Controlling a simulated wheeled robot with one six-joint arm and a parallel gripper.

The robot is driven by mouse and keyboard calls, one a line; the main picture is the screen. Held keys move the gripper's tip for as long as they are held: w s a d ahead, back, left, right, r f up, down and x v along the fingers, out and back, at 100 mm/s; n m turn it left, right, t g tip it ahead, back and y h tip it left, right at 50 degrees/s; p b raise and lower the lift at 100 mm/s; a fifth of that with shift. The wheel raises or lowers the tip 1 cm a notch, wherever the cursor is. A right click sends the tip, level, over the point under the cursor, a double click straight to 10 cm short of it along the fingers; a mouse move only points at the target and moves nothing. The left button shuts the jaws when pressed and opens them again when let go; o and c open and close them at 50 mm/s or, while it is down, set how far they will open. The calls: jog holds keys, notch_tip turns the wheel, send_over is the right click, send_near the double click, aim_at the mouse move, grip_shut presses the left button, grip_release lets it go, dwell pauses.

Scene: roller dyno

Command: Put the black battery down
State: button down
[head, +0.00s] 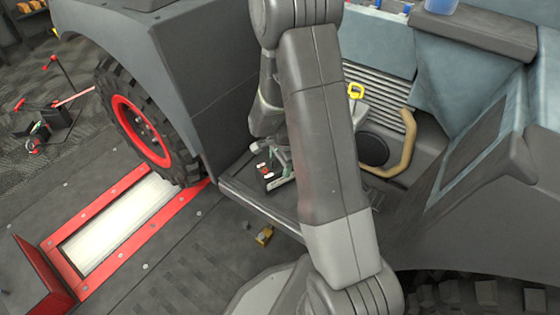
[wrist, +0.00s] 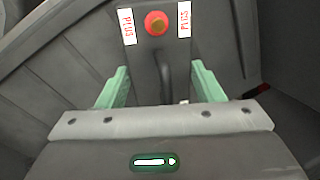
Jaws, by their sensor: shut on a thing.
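The black battery (wrist: 156,50) fills the upper middle of the wrist view, with a red round terminal and two white labels reading PLUS. My gripper (wrist: 153,75) has its green fingers on either side of the battery and is shut on it. In the head view the battery (head: 264,170) shows as a small dark box with red and white marks, at the vehicle's side step. My gripper (head: 280,165) is partly hidden there behind my own arm. I cannot tell whether the battery touches the surface under it.
The grey vehicle has an open side with a tan curved handle (head: 404,145) and a yellow-topped lever (head: 356,92). A tyre with a red rim (head: 141,131) stands left, by the red-framed roller (head: 122,222).

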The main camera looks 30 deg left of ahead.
jog(key=shift+c, duration=1.9)
grip_release()
notch_tip(320, 180, up, 12)
jog(key=s+d+p, duration=0.1)
jog(key=d+p, duration=0.1)
jog(key=p, duration=0.2)
jog(key=shift+f, duration=0.1)
